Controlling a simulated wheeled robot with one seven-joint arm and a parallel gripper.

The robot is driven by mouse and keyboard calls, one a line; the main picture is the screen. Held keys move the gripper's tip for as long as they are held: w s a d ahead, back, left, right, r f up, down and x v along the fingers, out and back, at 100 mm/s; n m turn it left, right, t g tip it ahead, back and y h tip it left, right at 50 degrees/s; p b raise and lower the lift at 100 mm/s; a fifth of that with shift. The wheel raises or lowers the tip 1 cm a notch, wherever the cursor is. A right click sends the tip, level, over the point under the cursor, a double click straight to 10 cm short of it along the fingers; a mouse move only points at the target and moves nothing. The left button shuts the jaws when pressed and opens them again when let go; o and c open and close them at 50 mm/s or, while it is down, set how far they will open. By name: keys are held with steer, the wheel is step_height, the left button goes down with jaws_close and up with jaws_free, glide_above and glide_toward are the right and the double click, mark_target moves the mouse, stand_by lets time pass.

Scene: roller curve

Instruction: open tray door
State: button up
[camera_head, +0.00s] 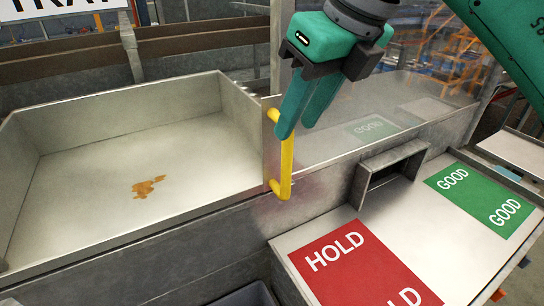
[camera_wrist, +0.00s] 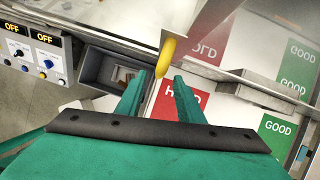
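The tray (camera_head: 110,190) is an open metal bin at the left of the head view, with a brown stain on its floor. A narrow metal door panel (camera_head: 270,150) stands upright at its right end and carries a yellow bar handle (camera_head: 287,178). My teal gripper (camera_head: 297,130) points down at the handle, its fingers hiding part of the handle's upper half. In the wrist view my gripper (camera_wrist: 158,83) is open, and the yellow handle (camera_wrist: 166,58) shows just beyond and between the fingertips. I cannot tell whether a finger touches it.
Right of the handle are a clear panel, a small metal box (camera_head: 390,170), a red HOLD area (camera_head: 355,270) and a green GOOD area (camera_head: 485,197). In the wrist view, a control panel (camera_wrist: 35,55) marked OFF stands at the left, beside a grey bin (camera_wrist: 100,68).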

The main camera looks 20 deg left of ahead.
steer(key=shift+a+f, duration=0.1)
steer(key=shift+f, duration=0.4)
glide_above(280, 190)
step_height(280, 190, down, 9)
steer(key=shift+f, duration=0.1)
jaws_close()
